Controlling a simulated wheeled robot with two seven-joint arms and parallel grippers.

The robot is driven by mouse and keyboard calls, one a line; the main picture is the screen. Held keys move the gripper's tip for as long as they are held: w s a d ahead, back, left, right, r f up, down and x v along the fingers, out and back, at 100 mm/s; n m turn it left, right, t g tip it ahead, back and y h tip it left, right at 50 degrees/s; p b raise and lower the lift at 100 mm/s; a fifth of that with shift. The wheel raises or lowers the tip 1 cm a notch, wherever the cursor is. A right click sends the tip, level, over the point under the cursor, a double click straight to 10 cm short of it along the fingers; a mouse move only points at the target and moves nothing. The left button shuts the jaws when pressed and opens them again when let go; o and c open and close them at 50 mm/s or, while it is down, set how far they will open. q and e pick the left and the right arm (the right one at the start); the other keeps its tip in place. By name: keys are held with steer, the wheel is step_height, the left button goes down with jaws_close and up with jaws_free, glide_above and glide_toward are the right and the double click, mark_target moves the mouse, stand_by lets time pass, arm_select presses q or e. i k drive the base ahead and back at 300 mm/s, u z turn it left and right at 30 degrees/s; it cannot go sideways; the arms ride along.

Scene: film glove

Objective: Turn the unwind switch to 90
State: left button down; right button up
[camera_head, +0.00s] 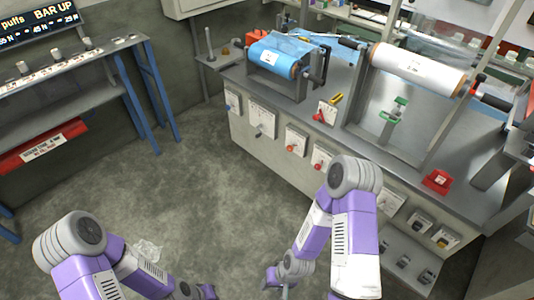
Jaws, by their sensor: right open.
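The grey machine bench (218,75) stands at the right, and its front carries a row of white switch plates. One plate with a grey knob (258,131) is left of two plates with red knobs, one here (291,149) and one here (317,167). The labels are too small to read, so I cannot tell which is the unwind switch or its angle. My right gripper (276,283) is low at the bottom middle, open and well apart from the plates.
A blue film roll (280,50) and a white roll (415,66) sit on the bench top. A red button box (437,181) is at the bench's front right. A blue-legged table (140,100) stands at left. The middle floor is free.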

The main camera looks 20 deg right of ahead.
mark_target(318, 167)
steer(key=u, duration=0.2)
steer(key=i, duration=1.15)
steer(key=z, duration=0.7)
steer(key=i, duration=0.5)
steer(key=z, duration=0.45)
